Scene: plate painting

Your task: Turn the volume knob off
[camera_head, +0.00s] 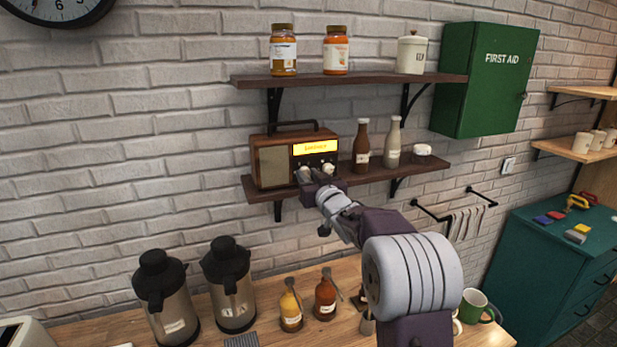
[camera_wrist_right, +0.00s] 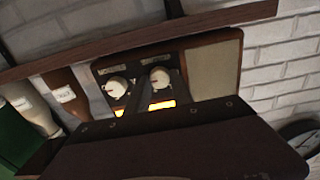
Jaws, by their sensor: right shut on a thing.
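A brown wooden radio (camera_head: 272,163) with a lit orange display (camera_head: 315,147) stands on the lower wall shelf. It has two pale round knobs on its front. My right gripper (camera_head: 308,180) is at the radio's front, over the knobs. In the right wrist view, where the radio appears upside down, its dark fingers (camera_wrist_right: 160,90) are on either side of the knob (camera_wrist_right: 160,77) nearer the speaker, shut on it. This is the left knob in the head view. The other knob (camera_wrist_right: 117,88) is free beside it. The knob labels are too small to read. My left gripper is out of view.
A brown bottle (camera_head: 361,147), a pale bottle (camera_head: 393,143) and a small jar (camera_head: 422,153) stand right of the radio on the lower shelf (camera_head: 400,173). The upper shelf (camera_head: 375,78) overhangs it. Flasks and sauce bottles stand on the counter (camera_head: 270,280) below.

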